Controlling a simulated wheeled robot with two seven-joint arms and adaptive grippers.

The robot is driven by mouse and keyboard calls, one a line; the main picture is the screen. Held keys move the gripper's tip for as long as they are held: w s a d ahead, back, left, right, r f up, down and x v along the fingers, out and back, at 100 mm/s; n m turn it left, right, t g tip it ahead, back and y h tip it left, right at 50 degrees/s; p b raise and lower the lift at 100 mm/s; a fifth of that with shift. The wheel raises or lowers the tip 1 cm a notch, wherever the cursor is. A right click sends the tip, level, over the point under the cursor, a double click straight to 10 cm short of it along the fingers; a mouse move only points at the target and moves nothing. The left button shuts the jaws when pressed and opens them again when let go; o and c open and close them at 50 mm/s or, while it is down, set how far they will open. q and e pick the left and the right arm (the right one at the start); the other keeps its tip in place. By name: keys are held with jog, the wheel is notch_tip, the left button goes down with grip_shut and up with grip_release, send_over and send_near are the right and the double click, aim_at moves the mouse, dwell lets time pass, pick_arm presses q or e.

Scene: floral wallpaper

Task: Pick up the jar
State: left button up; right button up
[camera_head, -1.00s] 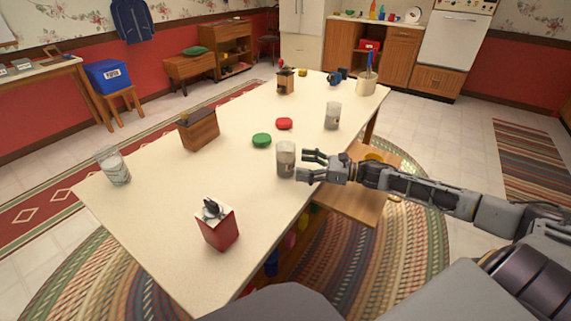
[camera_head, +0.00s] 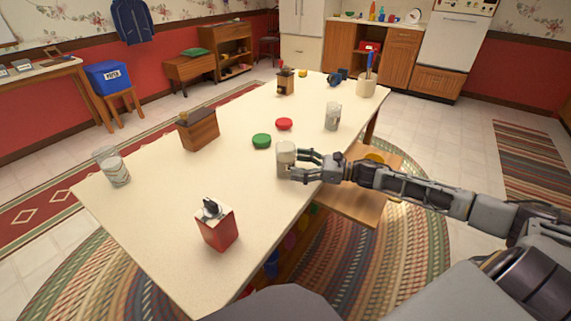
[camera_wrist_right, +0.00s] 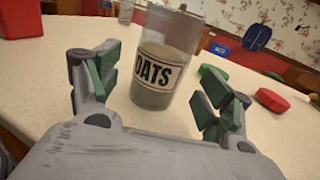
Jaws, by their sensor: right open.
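A clear jar labelled OATS (camera_wrist_right: 160,68) stands upright on the cream table (camera_head: 245,190). It also shows in the head view (camera_head: 286,154), near the table's right edge. My right gripper (camera_head: 298,165) is open, with its fingers at the jar. In the right wrist view the open right gripper (camera_wrist_right: 158,90) has green-padded fingers on either side of the jar, with gaps visible. The gripper partly hides the jar's lower part in the head view. Other clear jars stand at the table's left (camera_head: 113,167) and farther back (camera_head: 332,116). My left gripper is not in view.
A green lid (camera_head: 262,140) and a red lid (camera_head: 284,124) lie behind the jar. A red grinder (camera_head: 216,228), a wooden box (camera_head: 198,132), a wooden mill (camera_head: 286,82) and a utensil crock (camera_head: 366,84) stand on the table. The table's middle is largely clear.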

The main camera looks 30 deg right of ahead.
aim_at(287, 162)
jog(key=shift+w+a, duration=0.4)
jog(key=shift+a, duration=0.05)
jog(key=shift+w+a+b, duration=0.25)
jog(key=shift+b, duration=0.05)
jog(key=shift+x, duration=0.9)
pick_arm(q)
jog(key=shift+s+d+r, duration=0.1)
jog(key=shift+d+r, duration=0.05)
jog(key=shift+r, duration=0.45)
pick_arm(e)
jog(key=shift+w+a+f, duration=0.1)
jog(key=shift+a, duration=0.05)
jog(key=shift+c, duration=0.3)
jog(key=c, duration=1.1)
